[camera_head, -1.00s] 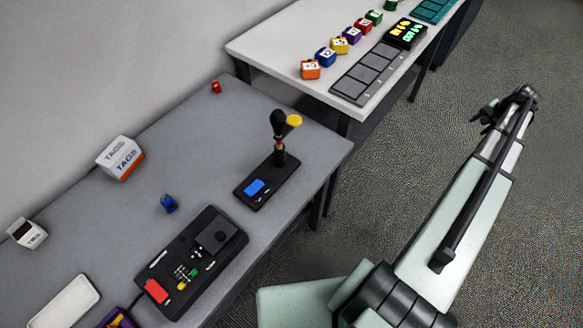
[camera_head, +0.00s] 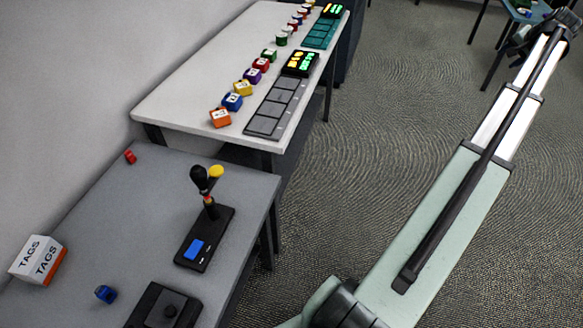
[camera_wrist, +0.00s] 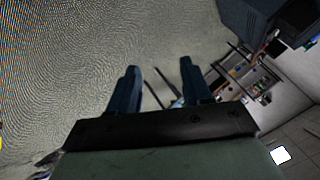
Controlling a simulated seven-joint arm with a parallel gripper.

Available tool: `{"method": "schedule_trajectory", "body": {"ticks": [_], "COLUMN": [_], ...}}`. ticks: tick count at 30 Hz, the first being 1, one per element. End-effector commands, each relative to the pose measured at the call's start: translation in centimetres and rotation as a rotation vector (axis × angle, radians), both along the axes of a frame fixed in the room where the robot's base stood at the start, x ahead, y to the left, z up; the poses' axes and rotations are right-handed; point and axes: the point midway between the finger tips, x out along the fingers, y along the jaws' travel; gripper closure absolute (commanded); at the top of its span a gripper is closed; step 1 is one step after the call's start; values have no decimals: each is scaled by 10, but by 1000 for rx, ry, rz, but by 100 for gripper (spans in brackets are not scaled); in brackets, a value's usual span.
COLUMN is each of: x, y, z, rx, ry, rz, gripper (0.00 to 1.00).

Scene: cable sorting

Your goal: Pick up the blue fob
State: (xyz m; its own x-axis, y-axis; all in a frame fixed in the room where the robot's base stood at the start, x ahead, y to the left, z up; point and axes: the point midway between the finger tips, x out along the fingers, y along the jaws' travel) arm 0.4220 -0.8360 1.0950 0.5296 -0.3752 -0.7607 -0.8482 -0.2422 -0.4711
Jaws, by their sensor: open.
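A small blue fob (camera_head: 105,293) lies on the near grey table (camera_head: 108,220), at the lower left of the head view. It is between the white and orange TAGS box (camera_head: 38,260) and a black device. My gripper (camera_head: 527,38) is at the far end of my raised arm at the upper right, out over the carpet and far from the fob. In the wrist view, its two dark fingers (camera_wrist: 160,80) stand apart with nothing between them. The fob does not show in the wrist view.
A black stand (camera_head: 205,240) with a blue panel and an upright stick rises right of the fob. A small red piece (camera_head: 130,156) lies farther back. A white table (camera_head: 190,80) behind holds several coloured numbered blocks and grey and teal trays. The carpet between tables and arm is clear.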

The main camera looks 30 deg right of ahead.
Motion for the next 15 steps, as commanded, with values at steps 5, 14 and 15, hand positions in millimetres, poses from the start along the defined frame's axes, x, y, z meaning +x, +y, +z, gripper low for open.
{"method": "schedule_trajectory", "body": {"ticks": [5, 14, 15], "x": [2, 56, 64], "y": [1, 40, 46], "z": [31, 34, 33], "rx": [-7, 34, 40], "ry": [-22, -33, -32], "rz": [-15, 12, 19], "gripper": [51, 51, 51]}}
